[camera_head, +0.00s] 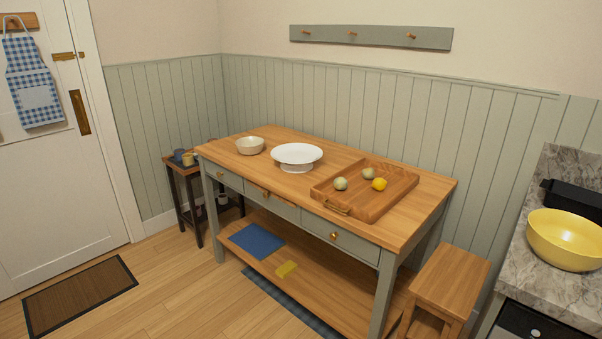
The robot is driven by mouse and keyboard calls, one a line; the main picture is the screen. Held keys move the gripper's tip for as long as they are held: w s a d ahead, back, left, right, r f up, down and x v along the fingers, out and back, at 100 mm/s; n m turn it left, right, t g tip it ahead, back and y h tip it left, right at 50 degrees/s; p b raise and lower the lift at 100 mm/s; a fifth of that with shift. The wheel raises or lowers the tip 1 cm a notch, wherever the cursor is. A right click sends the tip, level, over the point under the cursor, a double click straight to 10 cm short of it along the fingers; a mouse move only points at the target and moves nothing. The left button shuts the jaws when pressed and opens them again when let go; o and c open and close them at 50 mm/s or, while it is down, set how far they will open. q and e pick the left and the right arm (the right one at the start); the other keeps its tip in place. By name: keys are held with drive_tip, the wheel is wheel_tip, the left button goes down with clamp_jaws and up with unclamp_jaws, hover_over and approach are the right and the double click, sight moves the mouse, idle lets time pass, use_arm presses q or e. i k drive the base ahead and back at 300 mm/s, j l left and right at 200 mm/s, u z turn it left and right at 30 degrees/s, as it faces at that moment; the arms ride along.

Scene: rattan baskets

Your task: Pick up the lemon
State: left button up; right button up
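A small yellow lemon (379,184) lies in a wooden tray (392,200) on the right part of the wooden table (270,176). Two pale greenish round fruits lie near it in the tray, one to its left (340,184) and one behind it (367,173). Neither of my grippers shows in the head view.
A white cake stand (297,153) and a cream bowl (250,145) stand left of the tray. A wooden stool (450,278) is at the table's right end. A marble counter (519,264) with a yellow bowl (566,240) is far right. Floor at the front left is clear beyond a mat (80,294).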

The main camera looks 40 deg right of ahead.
sight(340, 183)
drive_tip(key=i+z, duration=0.15)
drive_tip(key=i, duration=0.35)
drive_tip(key=i+j+z, duration=0.2)
drive_tip(key=i, duration=0.3)
